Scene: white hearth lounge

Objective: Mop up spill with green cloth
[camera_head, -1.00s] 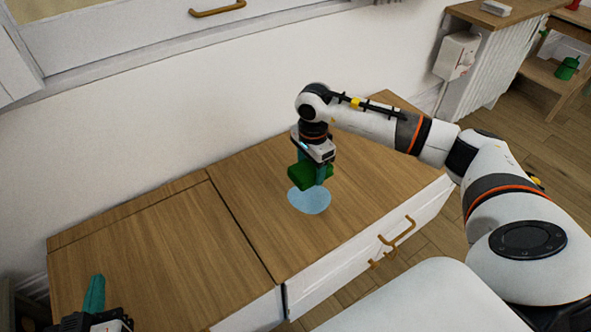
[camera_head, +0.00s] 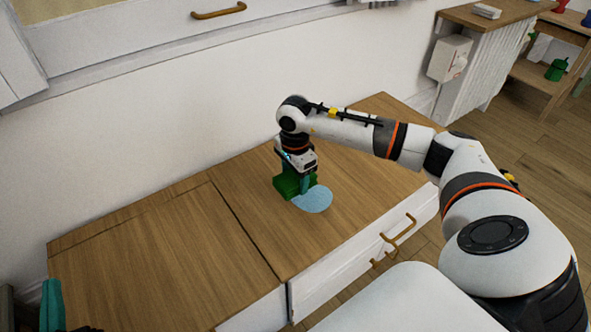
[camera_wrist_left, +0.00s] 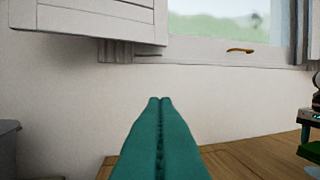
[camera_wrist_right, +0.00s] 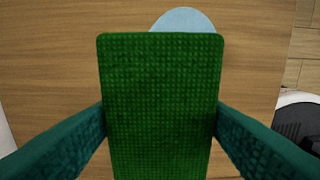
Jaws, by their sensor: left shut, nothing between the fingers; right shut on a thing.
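The green cloth (camera_head: 287,185) is a thick folded block held in my right gripper (camera_head: 303,186), which is shut on it. In the right wrist view the cloth (camera_wrist_right: 160,105) fills the middle between the two teal fingers. In the right wrist view the spill (camera_wrist_right: 184,20) shows beyond the cloth's far edge. I cannot tell whether the cloth touches the wood. My left gripper (camera_wrist_left: 160,100) is shut and empty; its teal finger shows at the lower left in the head view.
The wooden cabinet top (camera_head: 140,260) is clear on its left part. A white wall and window run along the back. Brass handles (camera_head: 398,232) stick out from the front drawer. A white box (camera_head: 449,58) and a shelf with small items stand at the right.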

